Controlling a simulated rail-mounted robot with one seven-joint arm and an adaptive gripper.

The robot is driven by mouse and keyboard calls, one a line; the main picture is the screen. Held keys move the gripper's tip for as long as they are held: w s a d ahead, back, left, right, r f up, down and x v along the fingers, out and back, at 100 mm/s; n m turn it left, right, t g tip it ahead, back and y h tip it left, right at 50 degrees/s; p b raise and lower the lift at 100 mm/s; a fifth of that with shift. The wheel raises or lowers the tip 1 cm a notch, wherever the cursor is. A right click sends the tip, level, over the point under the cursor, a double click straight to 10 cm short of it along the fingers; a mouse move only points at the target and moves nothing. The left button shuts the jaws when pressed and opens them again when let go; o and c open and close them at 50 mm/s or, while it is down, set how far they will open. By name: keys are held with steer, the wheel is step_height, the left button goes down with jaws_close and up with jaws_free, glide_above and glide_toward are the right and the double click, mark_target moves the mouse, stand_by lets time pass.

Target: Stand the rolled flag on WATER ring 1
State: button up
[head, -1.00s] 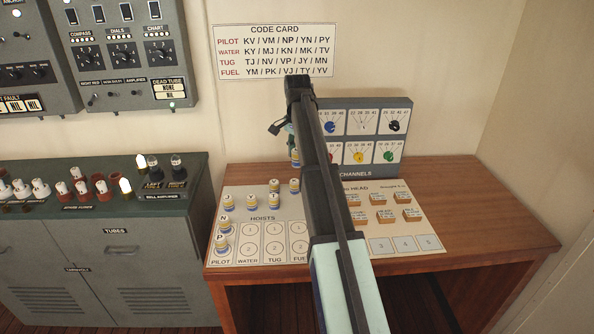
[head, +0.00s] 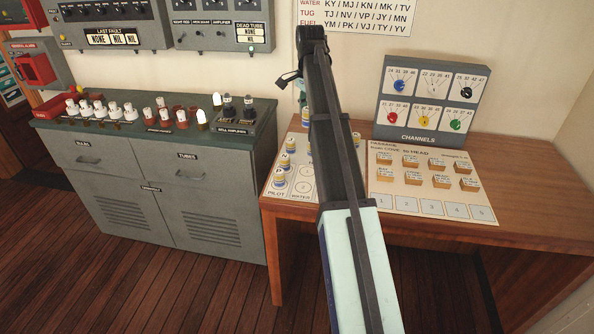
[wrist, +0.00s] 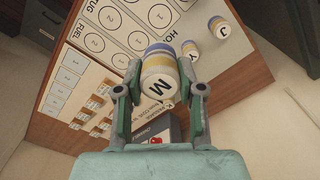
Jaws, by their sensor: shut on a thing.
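My gripper (wrist: 160,76) is shut on a rolled flag (wrist: 162,82) marked M, blue, cream and yellow, between its two fingers in the wrist view. In the head view my arm mostly hides the gripper, and a blue and white flag shows just left of the arm, above the sheet's back. The hoist sheet has numbered rings. WATER ring 1 (head: 306,170) and WATER ring 2 (head: 303,186) are bare, beside the arm. Flags N (head: 284,161) and P (head: 279,181) stand in the PILOT column.
Flag J (head: 291,146) stands behind N; flags J (wrist: 222,27) and Y (wrist: 190,52) show in the wrist view. Wooden message blocks (head: 427,171) and the channels panel (head: 425,95) are right of my arm. A grey cabinet (head: 165,185) stands left of the desk (head: 530,205).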

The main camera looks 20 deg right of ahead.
steer(key=f+p, duration=0.3)
steer(key=f, duration=1.6)
steer(key=shift+d, duration=0.2)
steer(key=shift+f, duration=0.15)
steer(key=o, duration=1)
step_height(320, 180, up, 12)
steer(key=shift+r+b, duration=0.2)
steer(key=shift+b, duration=0.75)
